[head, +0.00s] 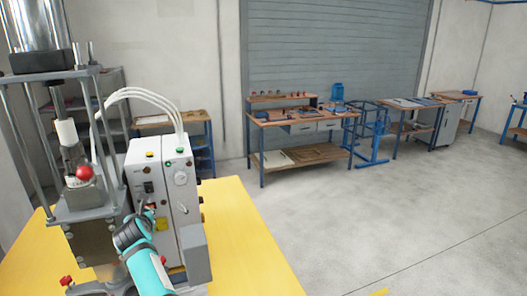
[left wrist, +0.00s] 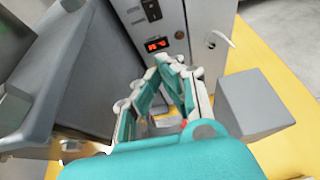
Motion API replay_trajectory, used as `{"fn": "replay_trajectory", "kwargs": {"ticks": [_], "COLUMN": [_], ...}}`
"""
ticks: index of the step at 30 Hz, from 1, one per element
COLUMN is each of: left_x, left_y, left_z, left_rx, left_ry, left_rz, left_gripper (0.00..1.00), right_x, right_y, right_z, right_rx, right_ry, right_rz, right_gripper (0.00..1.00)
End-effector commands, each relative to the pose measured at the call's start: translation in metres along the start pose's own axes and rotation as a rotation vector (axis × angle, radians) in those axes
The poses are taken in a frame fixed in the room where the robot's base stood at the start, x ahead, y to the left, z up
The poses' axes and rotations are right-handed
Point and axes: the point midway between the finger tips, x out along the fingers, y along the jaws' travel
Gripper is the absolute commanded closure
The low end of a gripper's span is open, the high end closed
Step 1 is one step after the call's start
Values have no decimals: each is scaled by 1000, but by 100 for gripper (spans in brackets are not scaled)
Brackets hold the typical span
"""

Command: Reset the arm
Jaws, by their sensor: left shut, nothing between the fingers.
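My left arm is teal and comes in from the bottom in the head view. My left gripper (head: 150,209) is in front of the white control box and partly hidden by my wrist. In the left wrist view the gripper's fingers (left wrist: 174,64) come together at the tips, shut with nothing between them. The tips point at the control box (left wrist: 200,25) just below its red display (left wrist: 157,44). I cannot tell whether they touch it. My right gripper is in neither view.
The control box (head: 142,172) and a grey press (head: 90,215) with a red knob stand on a yellow table (head: 250,245). A grey block (left wrist: 255,103) is right of my fingers. Workbenches (head: 300,116) line the back wall. The floor on the right is clear.

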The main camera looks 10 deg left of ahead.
Motion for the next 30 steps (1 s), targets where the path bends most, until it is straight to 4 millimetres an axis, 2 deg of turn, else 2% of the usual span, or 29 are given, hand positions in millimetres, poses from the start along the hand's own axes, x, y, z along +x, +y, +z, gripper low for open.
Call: {"fn": "replay_trajectory", "kwargs": {"ticks": [2,5,8,11,17,21,24,28,29,30], "left_x": [-4,-14,-34,-60,-126,-185,-225,-268,-277,-288], "left_y": [7,20,30,30,11,-7,-16,-23,-24,-25], "left_z": [-10,-30,-60,-92,-169,-229,-264,-297,-303,-310], "left_rx": [85,317,685,1097,1912,2433,2700,2928,-2960,-2883], "left_ry": [12,40,85,124,138,44,-68,-231,270,310], "left_rz": [8,13,-7,-68,-312,-580,-767,-965,1004,1011], "left_gripper": [100,100,100,100,100,100,100,100,100,100], "right_x": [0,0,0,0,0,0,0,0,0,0], "right_y": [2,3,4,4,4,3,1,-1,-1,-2], "right_z": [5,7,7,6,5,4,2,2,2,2], "right_rx": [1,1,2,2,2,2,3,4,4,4], "right_ry": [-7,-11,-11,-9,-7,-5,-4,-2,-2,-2], "right_rz": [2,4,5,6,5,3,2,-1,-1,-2], "right_gripper": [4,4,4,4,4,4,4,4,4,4]}}
